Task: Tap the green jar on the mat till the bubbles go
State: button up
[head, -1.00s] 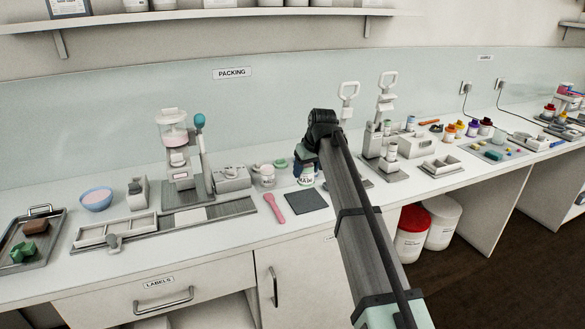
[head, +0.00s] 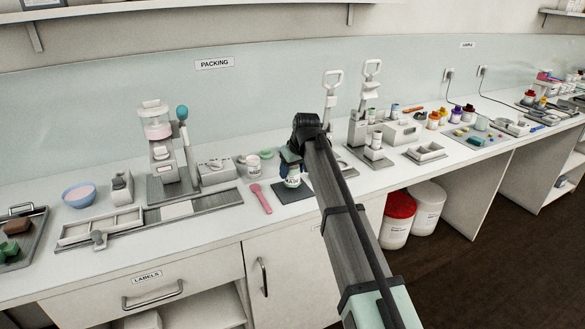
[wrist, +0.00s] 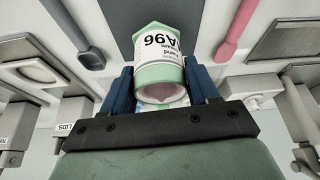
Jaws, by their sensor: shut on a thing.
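The green jar (wrist: 162,75) has a white label reading A96. My gripper (wrist: 160,88) is shut on it, with one blue finger on each side. In the wrist view its open end faces the camera and shows pale pink cream; I cannot make out bubbles. In the head view the jar (head: 292,181) looks upright, and my gripper (head: 290,163) is around its upper part. The dark grey mat (head: 283,197) lies under and around it; it also shows in the wrist view (wrist: 125,15). I cannot tell if the jar touches the mat.
A pink spatula (head: 260,198) lies left of the mat. A white jar (head: 253,164) and a green lid (head: 267,154) stand behind it. A filling machine (head: 165,150) is further left. Grey lever presses (head: 362,125) stand to the right. Bench in front of the mat is clear.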

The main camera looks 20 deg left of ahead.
jog(key=shift+f, duration=0.1)
notch_tip(320, 180, down, 2)
jog(key=shift+f, duration=0.2)
jog(key=shift+c, duration=0.4)
jog(key=shift+r, duration=1.4)
jog(key=shift+f, duration=0.15)
notch_tip(320, 180, down, 2)
jog(key=shift+f, duration=0.2)
jog(key=shift+c, duration=0.5)
jog(key=o, duration=1.4)
